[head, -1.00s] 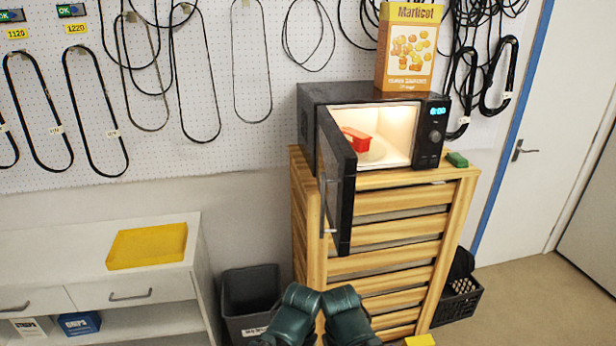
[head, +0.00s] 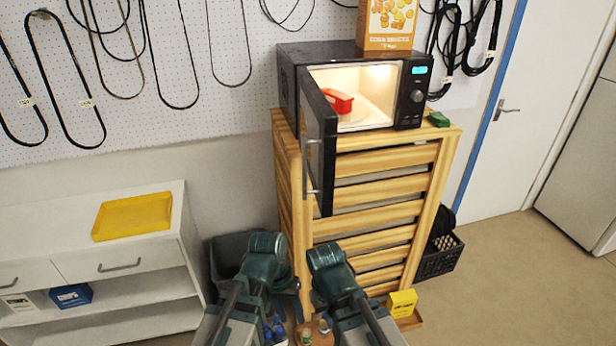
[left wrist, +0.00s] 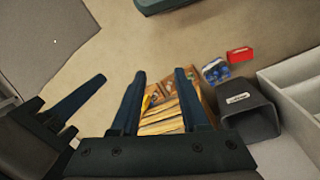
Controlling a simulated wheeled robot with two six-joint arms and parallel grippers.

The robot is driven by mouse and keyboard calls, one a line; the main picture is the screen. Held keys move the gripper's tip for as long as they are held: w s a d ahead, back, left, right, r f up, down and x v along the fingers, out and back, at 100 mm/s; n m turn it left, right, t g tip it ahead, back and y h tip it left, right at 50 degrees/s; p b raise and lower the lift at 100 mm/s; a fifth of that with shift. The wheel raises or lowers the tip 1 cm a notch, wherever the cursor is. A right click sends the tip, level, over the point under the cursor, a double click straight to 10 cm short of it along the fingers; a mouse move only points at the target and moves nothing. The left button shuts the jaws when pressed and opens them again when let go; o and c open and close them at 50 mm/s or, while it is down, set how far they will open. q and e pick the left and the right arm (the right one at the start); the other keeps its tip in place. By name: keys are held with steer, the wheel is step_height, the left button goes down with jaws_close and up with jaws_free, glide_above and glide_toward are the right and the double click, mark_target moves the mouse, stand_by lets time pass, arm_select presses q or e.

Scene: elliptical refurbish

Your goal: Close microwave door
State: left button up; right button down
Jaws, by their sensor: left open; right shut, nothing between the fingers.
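The black microwave (head: 292,80) sits on top of a slatted wooden cabinet. Its door (head: 322,150) is hinged on the left and stands wide open, swung out towards me, with a handle (head: 309,172) on its outer face. A red item (head: 338,100) lies inside the lit cavity. My left gripper (head: 284,298) is low in front of the cabinet, well below the door and apart from it. In the left wrist view its fingers (left wrist: 160,72) are spread with nothing held. My right gripper (head: 316,300) is close beside it, shut and empty, partly hidden by its arm.
The wooden cabinet (head: 370,220) stands below the microwave. An orange carton (head: 388,22) stands on the microwave and a green item (head: 438,119) lies right of it. A grey bin (head: 222,258) is left of the cabinet, a black crate (head: 438,262) right.

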arm_select(q)
steer(key=w+r+n+h, duration=0.1)
steer(key=w+r+h, duration=0.1)
steer(key=w+d+r+h, duration=0.1)
steer(key=w+r+h, duration=0.1)
steer(key=shift+w+n+h, duration=0.2)
steer(key=shift+n+h, duration=0.2)
steer(key=c, duration=0.5)
steer(key=w+r+h, duration=0.1)
steer(key=r, duration=0.1)
steer(key=w+a+r+n+h, duration=0.1)
steer(key=w+r+h, duration=0.1)
steer(key=w+r+t+h, duration=0.1)
steer(key=r, duration=0.1)
steer(key=shift+w+a+r+p, duration=0.2)
steer(key=shift+w+a+p, duration=0.05)
steer(key=shift+p, duration=0.15)
jaws_close()
steer(key=n+t+h, duration=0.2)
steer(key=t+h, duration=0.2)
steer(key=h, duration=0.3)
glide_toward(321, 197)
steer(key=d, duration=0.4)
steer(key=w+d, duration=0.1)
steer(key=d, duration=0.1)
steer(key=shift+d+r, duration=0.25)
steer(key=shift+d, duration=0.15)
